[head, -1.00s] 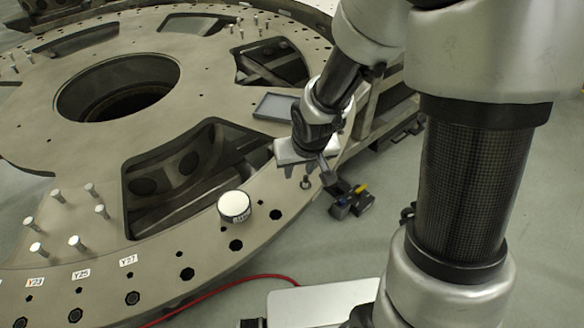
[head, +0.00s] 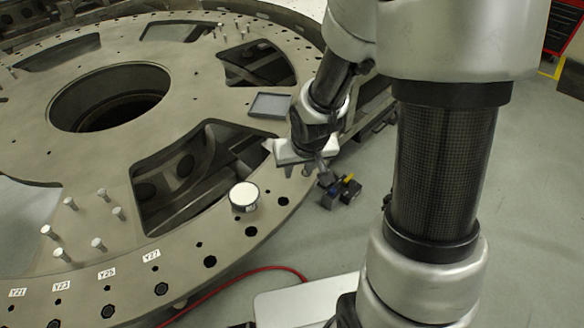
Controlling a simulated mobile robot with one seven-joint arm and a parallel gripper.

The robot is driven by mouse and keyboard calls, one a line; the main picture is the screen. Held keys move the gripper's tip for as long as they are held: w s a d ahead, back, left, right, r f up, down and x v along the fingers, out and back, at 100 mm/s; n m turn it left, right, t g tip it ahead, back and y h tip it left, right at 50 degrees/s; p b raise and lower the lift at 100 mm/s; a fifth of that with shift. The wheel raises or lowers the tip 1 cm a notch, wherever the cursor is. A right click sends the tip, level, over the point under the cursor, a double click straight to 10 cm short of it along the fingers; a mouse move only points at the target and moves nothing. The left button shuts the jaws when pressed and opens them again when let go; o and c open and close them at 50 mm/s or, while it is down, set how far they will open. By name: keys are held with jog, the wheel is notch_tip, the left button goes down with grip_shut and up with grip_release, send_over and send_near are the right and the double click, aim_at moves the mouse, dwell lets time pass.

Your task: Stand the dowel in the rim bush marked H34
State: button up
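The turret plate (head: 195,88) is a large grey disc with holes and bushes along its rim. Several light metal pegs (head: 97,244) stand on the plate at the lower left; I cannot tell which dowel the task means. Rim labels read Y21, Y23 (head: 62,286), Y25 and one like Y27 (head: 151,256). No H34 mark is legible. My gripper (head: 305,172) points down over the right part of the rim. Its fingers are small and dark against the rim, and I cannot tell whether they hold anything.
A white-topped dark cylinder (head: 244,196) stands on the rim left of my gripper. A shallow grey tray (head: 269,105) lies on the plate behind. Large pocket openings cut the plate. A red cable (head: 240,273) lies on the floor. A red cabinet (head: 560,28) is at top right.

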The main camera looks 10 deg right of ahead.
aim_at(242, 191)
jog(key=w+a+f+n+y+b, duration=0.1)
jog(key=w+a+n+b, duration=0.15)
jog(key=a, duration=0.45)
jog(key=w+a+f+n+b, duration=0.1)
jog(key=w+a+f+b, duration=0.15)
jog(key=a, duration=0.55)
jog(key=f+b, duration=0.6)
jog(key=shift+w+d+f, duration=0.2)
jog(key=shift+w+f, duration=0.05)
jog(key=shift+f, duration=0.05)
notch_tip(242, 191, up, 7)
jog(key=p, duration=0.5)
jog(key=shift+f+p, duration=0.1)
jog(key=shift+p, duration=0.2)
jog(key=shift+r+p, duration=0.4)
jog(key=shift+r, duration=0.15)
